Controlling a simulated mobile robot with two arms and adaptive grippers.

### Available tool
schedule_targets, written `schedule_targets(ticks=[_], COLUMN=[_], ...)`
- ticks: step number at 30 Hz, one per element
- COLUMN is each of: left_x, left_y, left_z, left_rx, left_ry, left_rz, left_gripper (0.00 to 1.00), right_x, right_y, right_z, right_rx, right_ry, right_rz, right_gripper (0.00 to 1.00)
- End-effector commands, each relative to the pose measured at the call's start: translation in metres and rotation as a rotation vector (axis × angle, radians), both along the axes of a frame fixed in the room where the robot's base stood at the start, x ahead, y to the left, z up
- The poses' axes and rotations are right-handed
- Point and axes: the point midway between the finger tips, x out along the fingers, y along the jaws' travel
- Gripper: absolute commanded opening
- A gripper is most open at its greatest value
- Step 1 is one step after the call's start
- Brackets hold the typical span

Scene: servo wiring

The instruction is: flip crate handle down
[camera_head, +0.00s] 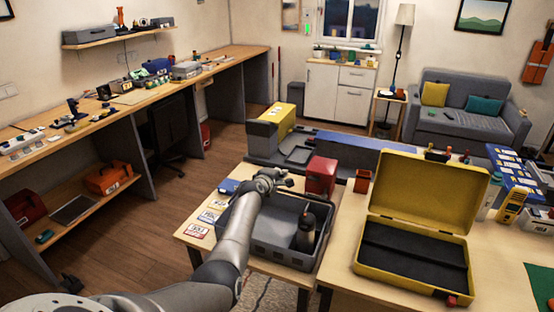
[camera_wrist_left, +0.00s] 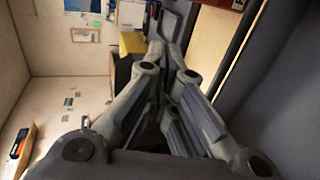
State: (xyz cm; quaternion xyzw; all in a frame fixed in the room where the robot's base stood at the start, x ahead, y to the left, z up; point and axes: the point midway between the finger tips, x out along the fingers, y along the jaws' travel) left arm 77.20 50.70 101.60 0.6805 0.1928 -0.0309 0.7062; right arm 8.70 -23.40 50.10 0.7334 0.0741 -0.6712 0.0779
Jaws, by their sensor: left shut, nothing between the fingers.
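A grey open crate (camera_head: 253,237) stands on the near wooden table, with a dark bottle-like object (camera_head: 306,232) upright inside its right part. I cannot make out the crate's handle clearly from the arm and gripper around it. My left gripper (camera_head: 285,182) is over the crate's far rim, with its arm crossing the crate's left side. In the left wrist view its fingers (camera_wrist_left: 165,55) are together and hold nothing. A large grey surface, apparently the crate, fills the right of that view close to the fingers; contact cannot be told. My right gripper is not in view.
A red box (camera_head: 321,176) stands just behind the crate, with a small red bin (camera_head: 362,181) beside it. An open yellow case (camera_head: 425,212) stands to the right. Several cards (camera_head: 208,216) lie on the table left of the crate.

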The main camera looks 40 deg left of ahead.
Motion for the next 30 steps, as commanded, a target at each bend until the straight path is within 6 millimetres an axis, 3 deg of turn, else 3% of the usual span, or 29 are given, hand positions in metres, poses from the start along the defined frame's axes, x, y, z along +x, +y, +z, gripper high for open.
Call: schedule_targets(ticks=[3, 11, 30], left_x=[-0.006, -0.015, -0.017], left_y=[-0.002, -0.004, -0.004], left_z=[0.018, 0.037, 0.041], left_rx=[0.001, 0.000, -0.001], left_ry=[-0.003, -0.002, 0.000], left_rz=[0.000, -0.001, 0.000], left_gripper=[0.00, 0.00, 0.00], right_x=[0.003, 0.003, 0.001], right_y=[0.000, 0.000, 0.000], right_z=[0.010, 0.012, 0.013], right_rx=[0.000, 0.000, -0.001], right_ry=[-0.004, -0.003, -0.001], right_rz=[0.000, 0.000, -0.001], right_gripper=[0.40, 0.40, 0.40])
